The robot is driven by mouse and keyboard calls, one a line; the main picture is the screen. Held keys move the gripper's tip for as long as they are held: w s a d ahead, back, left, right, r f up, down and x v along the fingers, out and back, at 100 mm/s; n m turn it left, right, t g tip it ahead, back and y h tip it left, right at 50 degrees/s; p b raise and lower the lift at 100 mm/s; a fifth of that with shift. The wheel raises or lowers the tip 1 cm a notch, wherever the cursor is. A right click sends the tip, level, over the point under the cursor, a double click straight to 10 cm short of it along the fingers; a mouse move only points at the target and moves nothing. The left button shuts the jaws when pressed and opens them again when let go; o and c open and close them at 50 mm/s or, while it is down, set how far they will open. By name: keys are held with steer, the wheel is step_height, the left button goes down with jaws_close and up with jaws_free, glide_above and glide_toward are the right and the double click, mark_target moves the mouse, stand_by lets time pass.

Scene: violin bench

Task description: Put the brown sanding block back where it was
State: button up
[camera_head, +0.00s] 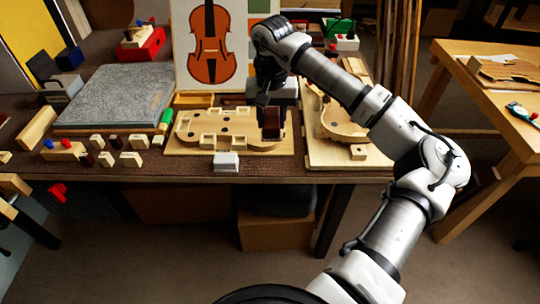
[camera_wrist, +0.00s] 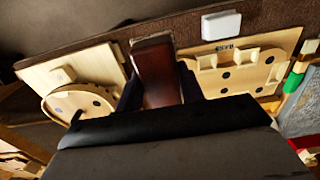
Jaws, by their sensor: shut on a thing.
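The brown sanding block (camera_head: 271,123) is a dark reddish-brown block between the jaws of my gripper (camera_head: 269,108). In the wrist view the block (camera_wrist: 157,70) stands out between the two dark fingers of my gripper (camera_wrist: 160,88), which is shut on it. The block is over the right end of the pale violin mould board (camera_head: 228,130), near the gap to the board on the right. I cannot tell whether its underside touches anything. In the wrist view the mould board (camera_wrist: 240,72) is to the right of the block.
A violin body lies on the right board (camera_head: 352,158). A white block (camera_head: 226,162) lies at the bench's front edge. A grey slab (camera_head: 115,95), small loose blocks (camera_head: 130,159) and a green-handled tool (camera_head: 164,122) are on the left. A violin picture (camera_head: 210,45) stands behind.

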step_height(320, 180, down, 13)
steer(key=shift+f+p, duration=0.2)
steer(key=shift+p, duration=0.9)
steer(key=shift+f, duration=0.1)
steer(key=o, duration=0.9)
steer(key=shift+o, duration=0.2)
steer(key=shift+r, duration=0.6)
step_height(320, 180, up, 11)
steer(key=b, duration=0.3)
